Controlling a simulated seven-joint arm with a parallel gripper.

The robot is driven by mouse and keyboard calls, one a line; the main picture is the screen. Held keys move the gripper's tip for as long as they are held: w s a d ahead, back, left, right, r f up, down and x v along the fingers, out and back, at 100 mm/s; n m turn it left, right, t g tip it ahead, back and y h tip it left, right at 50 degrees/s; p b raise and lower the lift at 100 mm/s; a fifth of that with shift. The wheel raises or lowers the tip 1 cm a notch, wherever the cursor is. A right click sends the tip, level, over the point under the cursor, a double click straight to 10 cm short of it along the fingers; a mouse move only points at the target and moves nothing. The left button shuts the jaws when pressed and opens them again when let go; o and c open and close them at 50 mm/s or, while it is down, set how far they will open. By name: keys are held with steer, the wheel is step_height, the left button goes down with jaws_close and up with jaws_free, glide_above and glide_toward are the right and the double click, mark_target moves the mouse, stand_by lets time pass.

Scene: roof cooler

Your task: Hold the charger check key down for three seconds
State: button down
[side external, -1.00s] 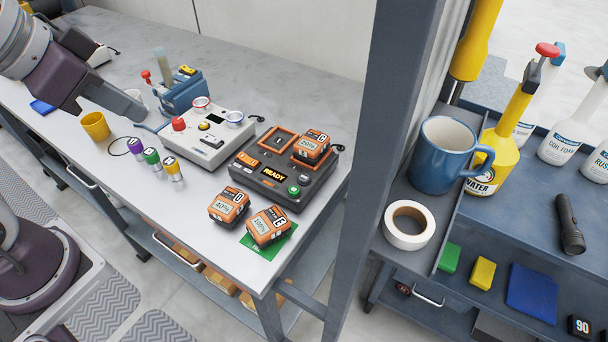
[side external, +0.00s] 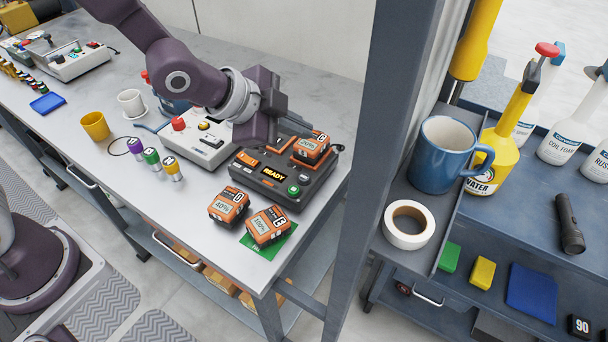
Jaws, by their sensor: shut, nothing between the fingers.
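The dark charger (side external: 262,190) sits on the grey bench, with a lit READY display (side external: 274,173), a round green button (side external: 294,190) and an orange switch (side external: 248,160) on its top. I cannot read which control is the check key. An orange battery marked C, 20% (side external: 311,147) sits in the charger's right bay. My gripper (side external: 303,130) is shut and empty above the charger's back part, near battery C. It hides part of the charger's other bay. I cannot tell whether the fingertips touch anything.
Batteries D, 40% (side external: 229,207) and E, 100% (side external: 267,227) stand in front of the charger, E on a green mat (side external: 289,240). A white tester box (side external: 203,147) with a red button stands left. A grey post (side external: 383,150) rises at the right.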

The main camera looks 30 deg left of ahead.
mark_target(300, 180)
steer(key=shift+f, duration=0.1)
steer(key=shift+f, duration=4.3)
steer(key=shift+f, duration=0.1)
steer(key=shift+f, duration=0.3)
steer(key=shift+f, duration=0.45)
stand_by(2.8)
